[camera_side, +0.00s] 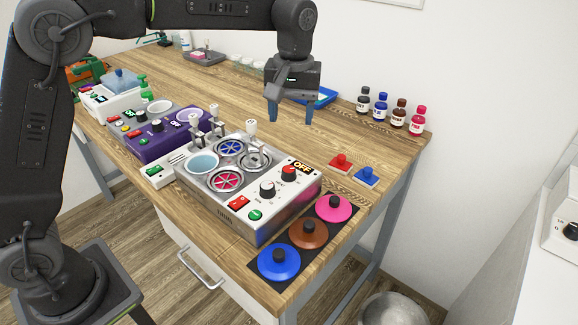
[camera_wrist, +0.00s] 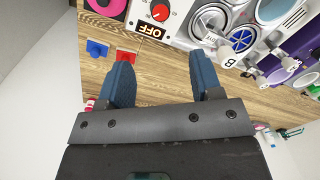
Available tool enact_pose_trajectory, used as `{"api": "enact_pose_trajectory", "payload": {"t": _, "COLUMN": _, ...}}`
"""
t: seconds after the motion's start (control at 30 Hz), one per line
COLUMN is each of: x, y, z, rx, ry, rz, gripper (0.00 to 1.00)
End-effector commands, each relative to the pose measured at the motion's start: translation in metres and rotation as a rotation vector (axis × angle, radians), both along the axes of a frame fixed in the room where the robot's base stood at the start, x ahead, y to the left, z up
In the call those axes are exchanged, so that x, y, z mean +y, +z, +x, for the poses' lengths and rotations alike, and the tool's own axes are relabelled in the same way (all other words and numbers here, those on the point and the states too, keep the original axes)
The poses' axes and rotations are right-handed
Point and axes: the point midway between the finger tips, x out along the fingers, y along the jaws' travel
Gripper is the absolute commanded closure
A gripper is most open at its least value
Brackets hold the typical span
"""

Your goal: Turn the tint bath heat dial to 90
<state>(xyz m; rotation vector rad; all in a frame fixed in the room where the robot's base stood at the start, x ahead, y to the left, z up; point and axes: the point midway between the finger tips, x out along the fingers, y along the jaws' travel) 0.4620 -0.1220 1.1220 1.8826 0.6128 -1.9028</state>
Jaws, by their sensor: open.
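The tint bath (camera_side: 245,185) is a silver box with round wells on top, some with blue and pink wheels. Its front panel has a red-capped dial (camera_side: 289,173) beside a display (camera_side: 301,167) reading OFF, and a black dial (camera_side: 267,189). I cannot read which one is marked heat, nor its exact setting. In the wrist view the red dial (camera_wrist: 158,12) and the OFF display (camera_wrist: 150,31) show at the top, beyond the fingertips. My gripper (camera_side: 291,114) is open and empty, above the table behind the bath. Its blue fingers (camera_wrist: 160,70) also show in the wrist view.
Pink, brown and blue round lids (camera_side: 307,232) lie on a dark mat before the bath. Red and blue small knobbed blocks (camera_side: 354,170) lie to its right. Several bottles (camera_side: 390,113) stand at the back right. A purple unit (camera_side: 165,140) stands left. Upright levers (camera_side: 251,130) rise from the bath.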

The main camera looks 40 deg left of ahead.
Motion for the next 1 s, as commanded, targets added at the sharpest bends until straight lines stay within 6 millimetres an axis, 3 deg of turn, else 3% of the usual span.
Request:
{"api": "enact_pose_trajectory", "payload": {"t": 0.23, "x": 0.0, "y": -0.017, "z": 0.0, "rx": 0.004, "ry": 0.042, "rz": 0.002, "gripper": 0.41}}
{"api": "enact_pose_trajectory", "payload": {"t": 0.7, "x": 0.003, "y": -0.108, "z": -0.003, "rx": 0.004, "ry": 0.04, "rz": 0.002, "gripper": 0.41}}
{"api": "enact_pose_trajectory", "payload": {"t": 1.0, "x": 0.004, "y": -0.136, "z": -0.003, "rx": 0.0, "ry": 0.04, "rz": 0.001, "gripper": 0.41}}
